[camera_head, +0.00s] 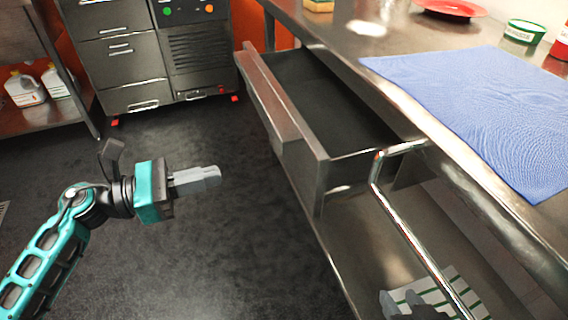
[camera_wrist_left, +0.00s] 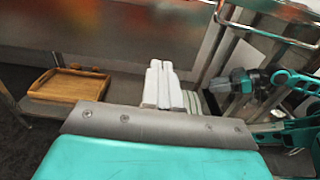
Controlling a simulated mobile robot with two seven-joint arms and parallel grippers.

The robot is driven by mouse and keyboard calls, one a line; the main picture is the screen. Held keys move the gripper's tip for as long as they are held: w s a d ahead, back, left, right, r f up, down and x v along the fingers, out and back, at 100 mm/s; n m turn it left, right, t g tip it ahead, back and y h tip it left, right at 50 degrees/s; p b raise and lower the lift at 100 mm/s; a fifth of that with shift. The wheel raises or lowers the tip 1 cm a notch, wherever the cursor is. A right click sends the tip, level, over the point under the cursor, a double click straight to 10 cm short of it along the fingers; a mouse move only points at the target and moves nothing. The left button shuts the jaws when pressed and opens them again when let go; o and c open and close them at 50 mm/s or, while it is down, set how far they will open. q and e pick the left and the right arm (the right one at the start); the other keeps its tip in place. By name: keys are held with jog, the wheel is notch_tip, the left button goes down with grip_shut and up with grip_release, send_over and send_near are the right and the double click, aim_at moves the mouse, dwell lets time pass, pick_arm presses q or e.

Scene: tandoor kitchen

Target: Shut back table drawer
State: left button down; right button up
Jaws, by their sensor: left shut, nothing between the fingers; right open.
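The back table drawer (camera_head: 285,108) is pulled out from under the steel table's edge, in the middle of the head view. Its inside is dark and looks empty. My left gripper (camera_head: 215,176) is shut and empty, to the left of the drawer front and apart from it. In the left wrist view its fingers (camera_wrist_left: 162,85) are together, with a broad metal panel beyond them. My right gripper shows partly at the bottom edge of the head view (camera_head: 400,305). In the left wrist view it is at the right (camera_wrist_left: 222,86), open.
A blue cloth (camera_head: 480,105), a red plate (camera_head: 450,8) and a green tub (camera_head: 524,32) are on the table. A metal rail (camera_head: 415,240) sticks out in front of it. A wooden tray (camera_wrist_left: 70,92) sits low at left. The dark floor (camera_head: 200,250) left of the drawer is clear.

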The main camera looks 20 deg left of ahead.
pick_arm(q)
send_near(294, 155)
jog(key=x, duration=0.5)
jog(key=shift+w+d, duration=0.1)
jog(key=shift+x, duration=0.8)
jog(key=shift+f, duration=0.1)
jog(key=x, duration=1.4)
jog(key=shift+w+d, duration=0.2)
jog(key=shift+d, duration=0.1)
